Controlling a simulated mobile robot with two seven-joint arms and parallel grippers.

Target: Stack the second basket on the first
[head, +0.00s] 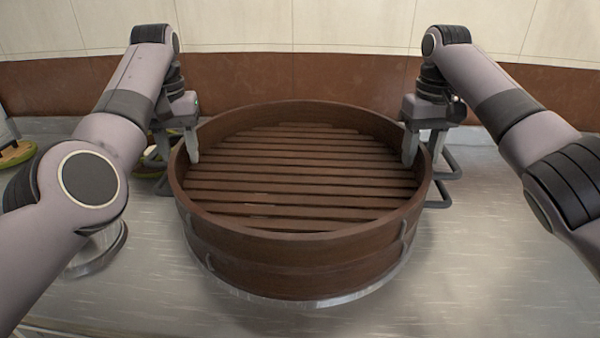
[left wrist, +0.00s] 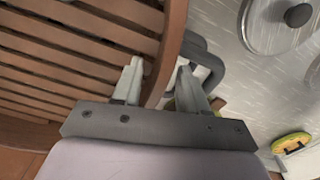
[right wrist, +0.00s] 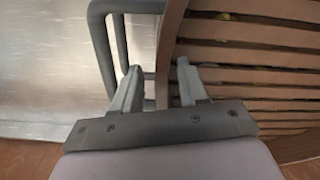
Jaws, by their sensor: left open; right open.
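A round brown wooden basket (head: 310,255) with a slatted floor sits level in the middle of the head view, above a metal rim (head: 310,300). A seam runs around its wall; I cannot tell whether this is one basket or two stacked. My left gripper (head: 178,156) is open at its left side, one finger inside the wall and one outside. My right gripper (head: 423,156) is open at its right side, likewise astride the wall. The wrist views show the basket wall between the fingers of the left gripper (left wrist: 159,70) and of the right gripper (right wrist: 158,70).
Grey bent handles (head: 442,185) stick out beside the basket. A round metal lid with a dark knob (left wrist: 270,22) lies on the counter at the left. A yellow-green round item (head: 15,152) is at the far left. Bare metal counter (head: 490,260) lies to the right; a tiled wall stands behind.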

